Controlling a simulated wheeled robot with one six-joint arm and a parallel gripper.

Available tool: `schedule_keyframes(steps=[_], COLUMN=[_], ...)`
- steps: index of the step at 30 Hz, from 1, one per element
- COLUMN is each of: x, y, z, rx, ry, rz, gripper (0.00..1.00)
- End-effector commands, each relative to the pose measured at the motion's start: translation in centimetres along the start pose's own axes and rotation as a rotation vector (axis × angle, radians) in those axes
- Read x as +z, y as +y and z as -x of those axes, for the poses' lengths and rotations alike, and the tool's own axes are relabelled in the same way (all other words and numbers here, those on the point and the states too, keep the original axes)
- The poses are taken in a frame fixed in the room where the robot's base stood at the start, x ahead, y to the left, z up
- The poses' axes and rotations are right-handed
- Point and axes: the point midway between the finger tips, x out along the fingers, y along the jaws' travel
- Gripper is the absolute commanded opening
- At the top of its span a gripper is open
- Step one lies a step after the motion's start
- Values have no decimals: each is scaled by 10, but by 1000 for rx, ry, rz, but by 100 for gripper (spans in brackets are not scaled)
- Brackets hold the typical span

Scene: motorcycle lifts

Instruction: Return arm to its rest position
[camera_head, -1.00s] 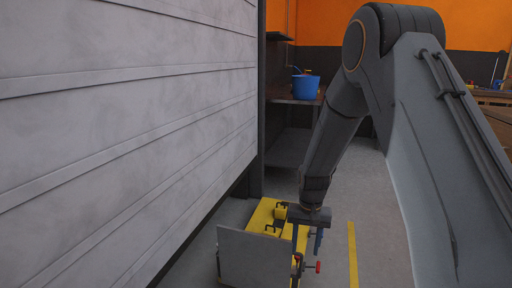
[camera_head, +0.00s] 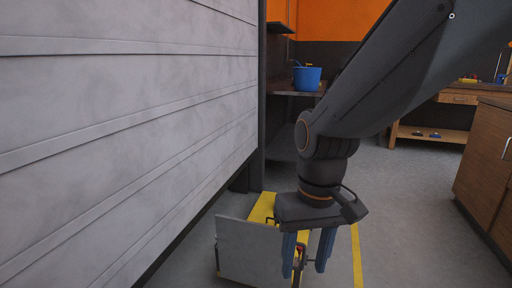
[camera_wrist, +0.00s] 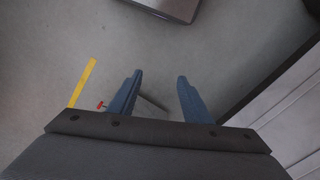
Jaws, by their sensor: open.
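My gripper (camera_head: 307,262) hangs below my bent arm in the head view, its blue fingers pointing down. The fingers are spread apart with nothing between them, as the wrist view also shows (camera_wrist: 160,76). In the head view the gripper is in front of a yellow motorcycle lift (camera_head: 262,207) with an upright grey plate (camera_head: 248,252) at its near end. My arm and gripper hide much of the lift. I cannot tell whether the fingers touch it.
A large grey slatted panel (camera_head: 110,120) fills the left. A blue bucket (camera_head: 307,78) stands on a shelf at the back. A wooden workbench (camera_head: 450,97) and brown cabinet (camera_head: 488,165) are on the right. The floor (camera_head: 405,210) right of the yellow line (camera_head: 356,258) is clear.

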Motion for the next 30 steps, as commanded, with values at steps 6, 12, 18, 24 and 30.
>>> schedule_keyframes(steps=[6,12,18,24,30], x=[32,57,55,54,56], y=[-6,-7,1,11,25], z=[-2,-4,12,27,51], rx=[-7,-11,-3,4,14], ry=[2,0,-2,-2,-4], rz=[52,87,52,17,-38], gripper=[45,45,45,45,45])
